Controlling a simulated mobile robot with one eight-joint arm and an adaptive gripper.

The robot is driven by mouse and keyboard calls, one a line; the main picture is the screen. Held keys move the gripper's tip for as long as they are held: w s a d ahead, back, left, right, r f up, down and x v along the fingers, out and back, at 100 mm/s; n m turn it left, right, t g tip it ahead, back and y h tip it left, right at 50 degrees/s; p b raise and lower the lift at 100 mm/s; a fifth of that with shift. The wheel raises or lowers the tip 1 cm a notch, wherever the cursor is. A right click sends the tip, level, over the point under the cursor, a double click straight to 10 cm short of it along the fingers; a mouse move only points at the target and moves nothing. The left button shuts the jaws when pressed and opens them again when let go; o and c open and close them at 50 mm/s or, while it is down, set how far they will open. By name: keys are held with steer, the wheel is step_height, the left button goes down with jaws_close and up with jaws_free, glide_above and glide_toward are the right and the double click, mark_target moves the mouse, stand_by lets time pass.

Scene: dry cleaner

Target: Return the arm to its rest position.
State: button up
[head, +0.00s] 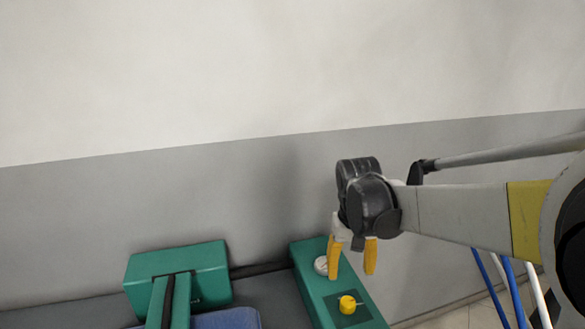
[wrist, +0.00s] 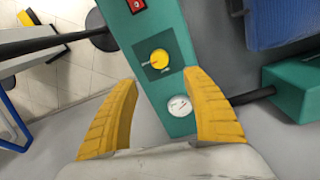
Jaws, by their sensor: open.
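My arm reaches in from the right in the head view. My gripper (head: 353,258) has yellow fingers and hangs pointing down in front of a green control box. In the wrist view my gripper (wrist: 163,112) is open, its two fingers wide apart with nothing between them. The green control box (head: 325,290) carries a yellow knob (head: 347,305) and a white round gauge (head: 321,265). I cannot tell how far the fingertips are from the box.
A second green block (head: 205,268) and a blue pad (head: 225,318) stand to the left. A red switch (wrist: 137,5) is on the control box. Blue and white poles (head: 513,290) stand at the right. The grey and white wall (head: 180,80) is clear.

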steer(key=s+r+t, duration=0.2)
steer(key=s+t, duration=0.1)
steer(key=s, duration=0.5)
steer(key=s+r+t, duration=0.3)
steer(key=s+t, duration=0.1)
steer(key=s, duration=0.3)
steer(key=shift+s+d+y, duration=0.3)
steer(key=shift+s+d, duration=0.05)
steer(key=shift+s, duration=0.05)
